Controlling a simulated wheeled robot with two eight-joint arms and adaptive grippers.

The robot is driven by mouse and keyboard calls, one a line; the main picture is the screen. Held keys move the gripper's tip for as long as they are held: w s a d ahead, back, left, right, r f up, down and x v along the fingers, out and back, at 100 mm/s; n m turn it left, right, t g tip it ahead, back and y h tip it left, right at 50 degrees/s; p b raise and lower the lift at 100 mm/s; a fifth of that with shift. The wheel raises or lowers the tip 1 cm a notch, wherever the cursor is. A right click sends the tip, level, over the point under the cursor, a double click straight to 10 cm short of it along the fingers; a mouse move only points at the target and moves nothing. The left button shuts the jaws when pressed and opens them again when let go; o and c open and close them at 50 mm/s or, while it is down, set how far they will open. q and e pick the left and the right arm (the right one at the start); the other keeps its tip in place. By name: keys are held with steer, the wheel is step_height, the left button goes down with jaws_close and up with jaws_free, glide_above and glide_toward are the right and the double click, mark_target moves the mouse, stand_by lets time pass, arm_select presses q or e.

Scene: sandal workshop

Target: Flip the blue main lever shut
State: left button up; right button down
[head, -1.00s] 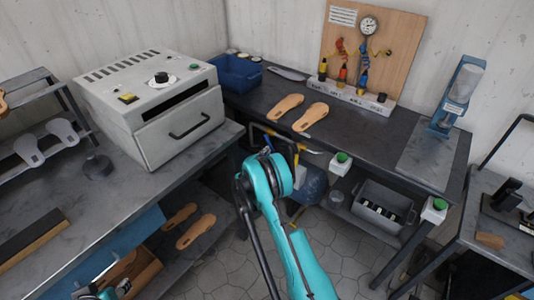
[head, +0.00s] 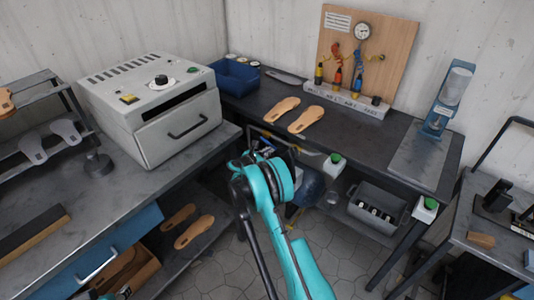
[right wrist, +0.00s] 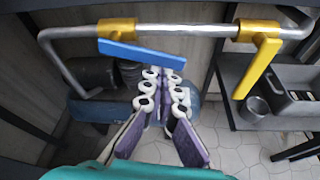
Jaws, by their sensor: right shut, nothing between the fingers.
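The blue lever (right wrist: 148,54) hangs from a yellow valve body (right wrist: 117,29) on a grey metal pipe. It lies nearly along the pipe, slightly slanted, in the right wrist view. A yellow lever (right wrist: 257,68) on the same pipe points down, across it. My right gripper (right wrist: 164,78) is shut and empty, its purple fingers just below the blue lever in the picture; I cannot tell whether they touch. In the head view my teal right wrist partly hides the pipe area. A small part of my left arm shows at the bottom left edge; its fingers are not clear.
The pipe sits below the front of the dark bench (head: 376,142). A grey bin (head: 376,212) stands on the shelf below it. The oven (head: 152,105) stands on the left bench. Tiled floor is open below.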

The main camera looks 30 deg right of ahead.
steer(key=shift+s+d+r+n+g, duration=0.1)
steer(key=shift+s+r+n+g, duration=0.2)
steer(key=shift+r+n, duration=0.4)
steer(key=shift+r, duration=0.15)
stand_by(0.3)
steer(key=s+a+p, duration=0.3)
steer(key=a, duration=0.5)
steer(key=shift+s+a+f, duration=0.25)
steer(key=shift+a+f, duration=0.15)
steer(key=shift+f, duration=0.05)
